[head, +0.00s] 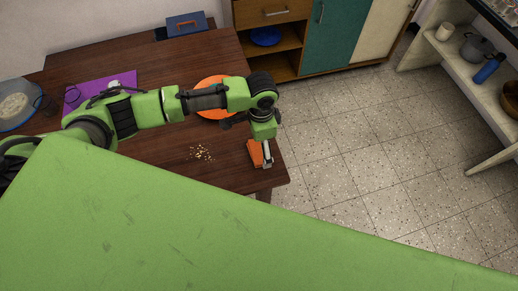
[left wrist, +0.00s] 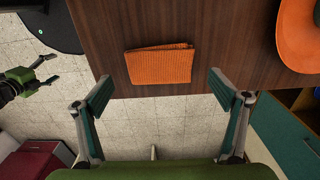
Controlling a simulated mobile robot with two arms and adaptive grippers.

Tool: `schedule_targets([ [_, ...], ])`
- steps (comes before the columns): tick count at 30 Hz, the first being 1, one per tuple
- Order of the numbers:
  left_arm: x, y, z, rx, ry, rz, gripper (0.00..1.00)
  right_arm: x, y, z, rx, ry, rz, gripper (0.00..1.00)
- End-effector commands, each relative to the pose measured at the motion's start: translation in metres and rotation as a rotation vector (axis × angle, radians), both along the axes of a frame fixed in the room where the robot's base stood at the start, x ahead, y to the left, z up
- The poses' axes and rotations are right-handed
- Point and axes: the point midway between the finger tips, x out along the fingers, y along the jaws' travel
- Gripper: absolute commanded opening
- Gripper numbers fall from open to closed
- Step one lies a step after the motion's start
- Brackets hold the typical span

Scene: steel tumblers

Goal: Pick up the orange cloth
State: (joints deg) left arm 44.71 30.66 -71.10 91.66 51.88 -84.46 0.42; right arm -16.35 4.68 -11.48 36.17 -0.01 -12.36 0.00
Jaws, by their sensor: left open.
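The orange cloth (head: 255,153) lies flat near the right edge of the dark wooden table (head: 222,172). In the left wrist view the folded, ribbed cloth (left wrist: 160,64) lies close to the table edge. My left gripper (head: 264,152) is above the cloth at the table edge, partly covering it in the head view. In the left wrist view its two fingers (left wrist: 161,82) are spread wide and empty, with the cloth in line between and beyond them. My right gripper (left wrist: 50,67) shows at the left of the left wrist view, off the table, with its fingers apart.
An orange round dish (head: 213,110) and scattered crumbs (head: 201,153) are on the table. A purple mat (head: 125,77) and a clear blue bowl (head: 12,122) are farther left. Cabinets (head: 335,40) stand behind. Tiled floor (head: 350,150) is clear at right.

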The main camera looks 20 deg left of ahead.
Motion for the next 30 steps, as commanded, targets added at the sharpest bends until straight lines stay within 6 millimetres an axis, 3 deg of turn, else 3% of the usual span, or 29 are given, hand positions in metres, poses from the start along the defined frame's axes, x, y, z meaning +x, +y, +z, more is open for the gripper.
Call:
schedule_targets([
  [6,0.0,0.0,-0.024,0.0,0.0,-0.002,0.89,-0.011,-0.001,0.004,-0.003,0.017,0.0,0.7],
  [13,0.0,0.001,-0.027,0.0,-0.001,-0.002,0.89,-0.028,-0.002,0.003,-0.004,0.042,0.0,0.7],
  [18,0.0,0.001,-0.026,-0.001,-0.001,-0.002,0.62,-0.027,-0.002,0.003,-0.004,0.04,0.0,0.7],
  [30,0.0,0.0,-0.025,0.0,-0.001,-0.002,0.62,-0.019,-0.001,0.003,-0.003,0.027,-0.001,0.7],
])
